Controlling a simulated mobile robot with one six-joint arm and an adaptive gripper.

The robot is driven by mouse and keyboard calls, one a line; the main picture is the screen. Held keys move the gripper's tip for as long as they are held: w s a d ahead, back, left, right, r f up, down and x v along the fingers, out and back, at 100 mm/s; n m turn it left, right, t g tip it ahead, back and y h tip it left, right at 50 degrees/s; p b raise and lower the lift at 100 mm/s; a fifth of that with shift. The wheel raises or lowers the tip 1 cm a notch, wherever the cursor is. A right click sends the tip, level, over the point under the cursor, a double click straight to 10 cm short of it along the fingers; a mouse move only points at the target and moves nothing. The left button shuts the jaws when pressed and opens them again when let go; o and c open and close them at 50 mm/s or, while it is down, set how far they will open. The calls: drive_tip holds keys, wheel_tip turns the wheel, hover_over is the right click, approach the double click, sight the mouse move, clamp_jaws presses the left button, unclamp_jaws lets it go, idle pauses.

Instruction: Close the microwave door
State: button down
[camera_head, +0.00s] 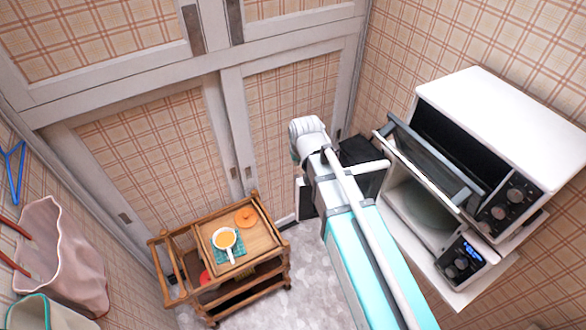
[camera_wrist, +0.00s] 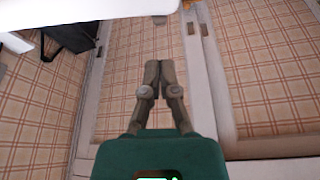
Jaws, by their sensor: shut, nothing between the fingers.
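The lower appliance in the head view is a white microwave (camera_head: 462,262) with a knob and a blue display on its front. Its pale cavity (camera_head: 422,212) is exposed, so it stands open. A dark panel (camera_head: 362,152) sticks out to its left, partly behind my arm; it looks like the swung-out door, but I cannot be sure. In the wrist view my gripper (camera_wrist: 159,64) has its two fingertips together, empty, pointing toward the wallpapered closet doors. A black object (camera_wrist: 72,32) and a white edge lie up and left of the fingers, apart from them. My fingers are hidden in the head view.
A white oven (camera_head: 510,125) sits above the microwave, its dark glass door (camera_head: 430,155) tilted open. A wooden cart (camera_head: 240,262) with a cup (camera_head: 224,239) and an orange lid (camera_head: 246,217) stands lower left. Bags hang at left. Some grey floor (camera_head: 308,265) is clear.

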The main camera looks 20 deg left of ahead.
drive_tip(key=shift+f, duration=0.15)
drive_tip(key=b+x, duration=0.9)
drive_tip(key=shift+f, duration=0.35)
drive_tip(key=shift+w+a, duration=0.1)
idle(0.3)
